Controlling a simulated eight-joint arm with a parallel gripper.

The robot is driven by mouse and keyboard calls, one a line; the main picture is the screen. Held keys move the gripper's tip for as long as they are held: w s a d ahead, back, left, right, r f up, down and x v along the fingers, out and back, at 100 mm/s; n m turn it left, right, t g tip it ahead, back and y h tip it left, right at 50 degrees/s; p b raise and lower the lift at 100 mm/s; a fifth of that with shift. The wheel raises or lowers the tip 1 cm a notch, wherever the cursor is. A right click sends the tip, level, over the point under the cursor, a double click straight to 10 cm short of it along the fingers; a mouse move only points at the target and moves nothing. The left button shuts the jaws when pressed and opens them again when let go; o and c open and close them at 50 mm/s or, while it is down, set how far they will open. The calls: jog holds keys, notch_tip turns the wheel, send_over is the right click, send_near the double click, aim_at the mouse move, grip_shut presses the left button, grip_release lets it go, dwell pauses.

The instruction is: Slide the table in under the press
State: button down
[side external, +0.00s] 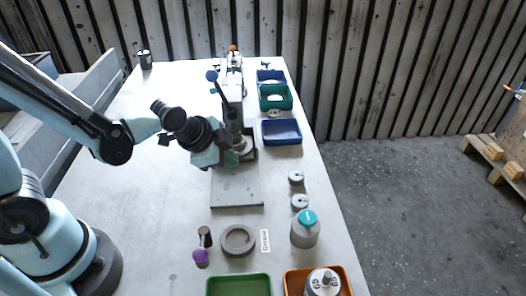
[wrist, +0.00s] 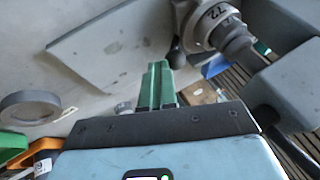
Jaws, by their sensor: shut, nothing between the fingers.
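The press (side external: 232,108) stands at the middle of the bench, with a dark lever at its upper left. A flat grey plate (side external: 237,189), which looks like the press table, extends from the press toward the front; it also shows in the wrist view (wrist: 115,42). A grey cylindrical press part marked 72 (wrist: 210,24) is at the top of the wrist view. My gripper (wrist: 159,70) has its green fingers together, empty, near the plate and below the marked part. In the side view my wrist covers part of the press; the fingertips are mostly hidden, and contact is unclear.
A grey ring (side external: 238,240), purple-topped piece (side external: 200,257) and teal-capped jar (side external: 305,229) stand in front. A green tray (side external: 238,285) and orange tray (side external: 290,280) line the front edge. A blue tray (side external: 282,132) lies right.

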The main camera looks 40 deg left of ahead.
jog(key=s+d, duration=0.1)
jog(key=s+d+r, duration=0.1)
jog(key=s, duration=0.1)
jog(key=shift+s+d, duration=0.1)
jog(key=shift+s, duration=0.1)
jog(key=shift+d+v, duration=0.3)
jog(key=shift+v, duration=4.5)
jog(key=w+a+n, duration=0.2)
jog(key=a+n, duration=0.4)
jog(key=n, duration=0.4)
jog(key=shift+a+r+y, duration=0.2)
jog(key=shift+r+y, duration=0.1)
jog(key=shift+y, duration=0.1)
